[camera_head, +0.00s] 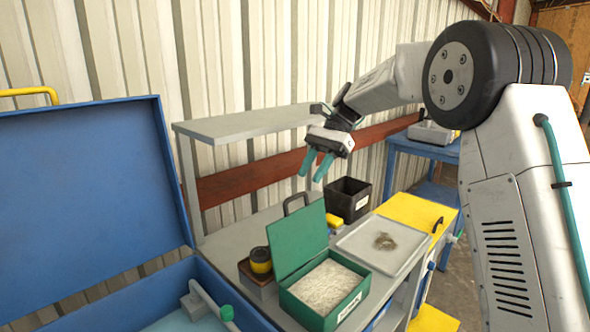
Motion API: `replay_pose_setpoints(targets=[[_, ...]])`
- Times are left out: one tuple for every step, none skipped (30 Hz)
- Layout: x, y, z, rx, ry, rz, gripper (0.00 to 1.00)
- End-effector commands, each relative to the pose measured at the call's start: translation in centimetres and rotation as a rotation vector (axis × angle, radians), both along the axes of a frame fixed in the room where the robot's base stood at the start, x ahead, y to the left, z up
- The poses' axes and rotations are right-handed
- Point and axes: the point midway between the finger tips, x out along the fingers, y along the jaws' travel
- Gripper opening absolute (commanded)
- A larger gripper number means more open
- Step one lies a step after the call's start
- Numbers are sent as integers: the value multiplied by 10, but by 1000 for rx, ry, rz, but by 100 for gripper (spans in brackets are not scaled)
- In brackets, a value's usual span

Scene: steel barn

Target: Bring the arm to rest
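My gripper (310,176) hangs in the air above the grey workbench (226,244), with its two teal fingers pointing down. The fingers are apart and nothing shows between them. My arm reaches in from the right side of the picture and bends down at the wrist. The gripper is above and behind the open green box (309,243), clear of it as far as I can see.
The green box holds pale shredded material. Beside it are a black bin (348,199), a grey tray (352,243) with a small brownish heap, and a black-and-yellow round item (260,261). A shelf (250,124) stands behind. A large open blue case (90,195) fills the left.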

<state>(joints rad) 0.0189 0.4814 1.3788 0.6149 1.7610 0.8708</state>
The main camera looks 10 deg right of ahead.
Motion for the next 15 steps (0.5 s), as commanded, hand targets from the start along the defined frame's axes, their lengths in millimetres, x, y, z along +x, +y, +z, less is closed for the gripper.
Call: replay_pose_setpoints(targets=[[-8, -1, 7, -7, -22, 9, 32], [-15, -2, 10, -14, -38, 18, 32], [-26, -4, 16, -22, -64, 32, 32], [-35, -6, 20, -31, -88, 46, 32], [-46, -8, 24, -41, -113, 61, 32], [-61, -12, 29, -56, -149, 83, 32], [-73, -14, 33, -66, -177, 102, 32], [-86, -17, 36, -78, -206, 122, 32], [-102, -21, 39, -94, -242, 150, 32], [-115, -24, 40, -105, -269, 170, 32], [-127, -27, 41, -118, -296, 192, 32], [-144, -31, 43, -135, -331, 222, 32], [-157, -34, 43, -147, -358, 245, 32], [-169, -37, 42, -161, -383, 268, 32], [-186, -42, 42, -178, -418, 301, 32]])
